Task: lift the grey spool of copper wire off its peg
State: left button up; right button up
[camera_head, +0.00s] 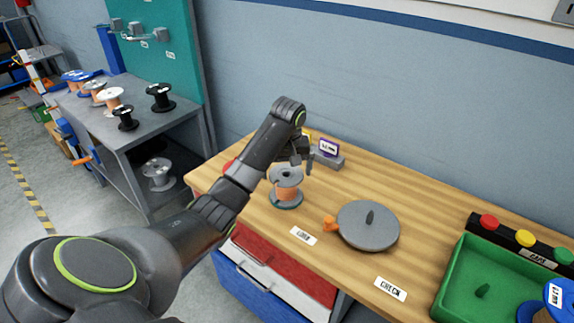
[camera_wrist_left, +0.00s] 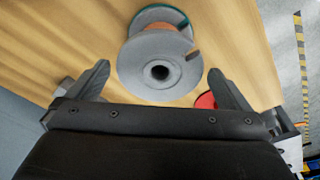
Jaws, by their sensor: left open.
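The grey spool of copper wire (camera_head: 286,190) stands upright on a green round base on the wooden bench. In the left wrist view its grey top flange (camera_wrist_left: 148,67) faces the camera, with a dark centre hole; I cannot make out the peg in it. My left gripper (camera_head: 301,160) is above and just behind the spool in the head view. In the left wrist view the left gripper (camera_wrist_left: 163,82) is open, its fingers spread either side of the spool's near edge, with nothing held. The right gripper is not in view.
A grey disc with a dark peg (camera_head: 368,226) lies to the right, with an orange part beside it. A green tray (camera_head: 462,290) is at the far right. A small purple-framed display (camera_head: 328,148) stands behind. Other spools sit on the grey bench (camera_head: 140,134) at left.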

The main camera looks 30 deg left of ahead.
pick_arm(q)
jog(key=f, duration=0.6)
jog(key=shift+w+a+f, duration=0.15)
jog(key=shift+w+a, duration=0.15)
jog(key=shift+w, duration=0.05)
jog(key=c, duration=1.3)
jog(key=shift+w, duration=0.1)
jog(key=shift+r+p, duration=1.85)
jog(key=shift+p, duration=0.8)
jog(key=shift+p, duration=0.65)
jog(key=shift+r, duration=0.15)
